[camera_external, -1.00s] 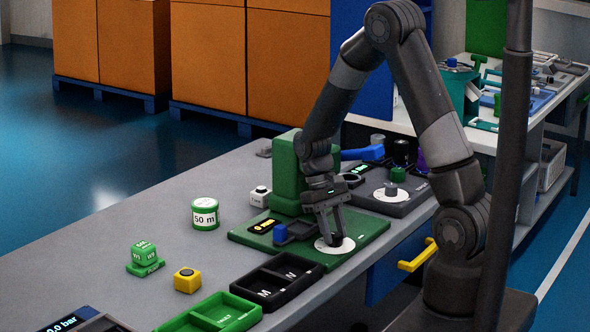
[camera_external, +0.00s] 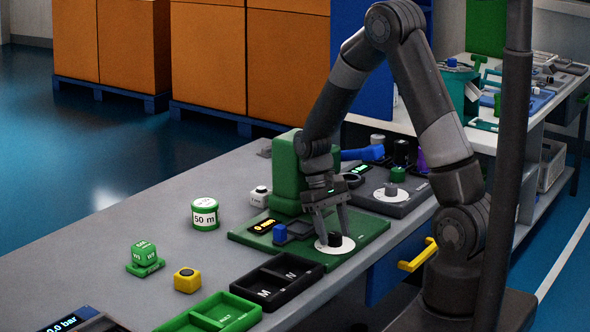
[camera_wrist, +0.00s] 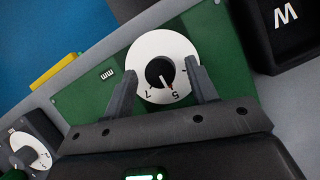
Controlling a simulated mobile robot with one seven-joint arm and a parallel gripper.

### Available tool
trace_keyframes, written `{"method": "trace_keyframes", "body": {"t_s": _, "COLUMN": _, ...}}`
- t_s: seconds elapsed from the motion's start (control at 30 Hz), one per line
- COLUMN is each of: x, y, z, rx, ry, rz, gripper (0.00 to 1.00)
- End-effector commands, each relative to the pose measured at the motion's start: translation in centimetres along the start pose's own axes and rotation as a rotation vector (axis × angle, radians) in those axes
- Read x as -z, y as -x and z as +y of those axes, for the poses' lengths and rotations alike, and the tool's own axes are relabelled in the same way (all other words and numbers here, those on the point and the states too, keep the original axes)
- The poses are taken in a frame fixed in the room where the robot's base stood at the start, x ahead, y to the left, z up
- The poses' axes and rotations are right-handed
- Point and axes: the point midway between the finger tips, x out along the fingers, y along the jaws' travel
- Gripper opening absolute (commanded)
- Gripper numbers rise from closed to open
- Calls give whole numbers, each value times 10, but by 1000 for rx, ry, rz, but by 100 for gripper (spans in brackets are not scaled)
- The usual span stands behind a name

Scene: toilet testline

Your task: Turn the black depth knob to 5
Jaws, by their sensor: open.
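The black depth knob (camera_wrist: 159,71) sits at the centre of a round white dial (camera_wrist: 148,44) on a green plate. In the wrist view its pale pointer line, with a reddish tip, points at or very near the 5; the 7 is to its left. The knob also shows in the external view (camera_external: 335,240). My gripper (camera_wrist: 162,74) is open, with one finger on each side of the knob, over the dial's edges. Clear gaps separate both fingers from the knob. In the external view my gripper (camera_external: 334,236) is low over the dial.
A black tray marked M and N (camera_external: 278,281) lies in front. A grey device with a green knob (camera_external: 397,174) stands behind right.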

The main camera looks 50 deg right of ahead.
Motion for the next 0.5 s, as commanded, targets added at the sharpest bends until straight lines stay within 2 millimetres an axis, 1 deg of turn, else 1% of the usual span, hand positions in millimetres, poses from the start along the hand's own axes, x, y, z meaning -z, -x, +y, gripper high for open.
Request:
{"method": "trace_keyframes", "body": {"t_s": 0.07, "x": 1, "y": 7, "z": 0, "rx": 0, "ry": 0, "rz": 4, "gripper": 53}}
{"method": "trace_keyframes", "body": {"t_s": 0.2, "x": 1, "y": 31, "z": 0, "rx": 1, "ry": 0, "rz": 6, "gripper": 53}}
{"method": "trace_keyframes", "body": {"t_s": 0.4, "x": -14, "y": 66, "z": 0, "rx": 1, "ry": 0, "rz": 6, "gripper": 53}}
{"method": "trace_keyframes", "body": {"t_s": 0.5, "x": -20, "y": 79, "z": 0, "rx": 0, "ry": 0, "rz": 4, "gripper": 53}}
